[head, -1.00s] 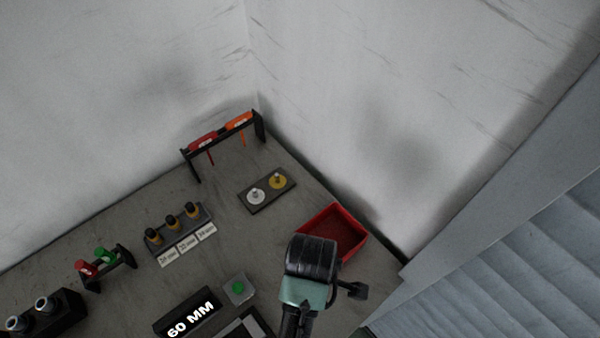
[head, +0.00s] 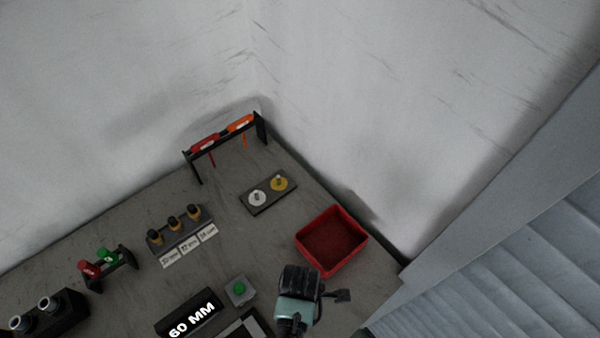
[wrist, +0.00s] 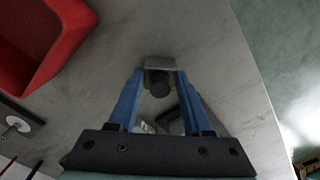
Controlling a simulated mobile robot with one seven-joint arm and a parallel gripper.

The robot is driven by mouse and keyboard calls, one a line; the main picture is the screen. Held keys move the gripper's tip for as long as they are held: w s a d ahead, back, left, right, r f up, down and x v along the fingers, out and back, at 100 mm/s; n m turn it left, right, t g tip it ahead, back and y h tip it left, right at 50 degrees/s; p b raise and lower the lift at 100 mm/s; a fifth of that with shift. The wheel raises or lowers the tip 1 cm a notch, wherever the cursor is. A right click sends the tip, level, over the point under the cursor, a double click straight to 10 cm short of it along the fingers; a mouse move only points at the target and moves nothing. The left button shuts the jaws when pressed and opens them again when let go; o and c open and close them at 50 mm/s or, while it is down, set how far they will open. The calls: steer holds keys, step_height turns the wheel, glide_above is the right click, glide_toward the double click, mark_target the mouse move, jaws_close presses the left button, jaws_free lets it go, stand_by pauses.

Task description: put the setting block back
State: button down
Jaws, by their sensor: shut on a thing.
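My gripper (wrist: 160,77) has its two blue fingers closed on a small grey block (wrist: 151,62) with a dark round part facing the camera. I take this to be the setting block. It is held at the fingertips above the grey bench. Whether it touches the bench cannot be told. In the head view my wrist (head: 298,290) is at the lower middle, in front of the red tray and right of the green button. The fingers and the held block are hidden there.
The red tray (head: 334,270) looks empty. Left of my wrist are the green button (head: 239,289) and a "60 MM" sign (head: 184,325). Further back stand a labelled rack (head: 176,239), a plate with two discs (head: 266,205) and a tool stand (head: 263,128). Walls close the back.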

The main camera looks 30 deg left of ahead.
steer(key=shift+f, duration=0.15)
steer(key=shift+c, duration=1.7)
jaws_free()
steer(key=shift+f, duration=0.1)
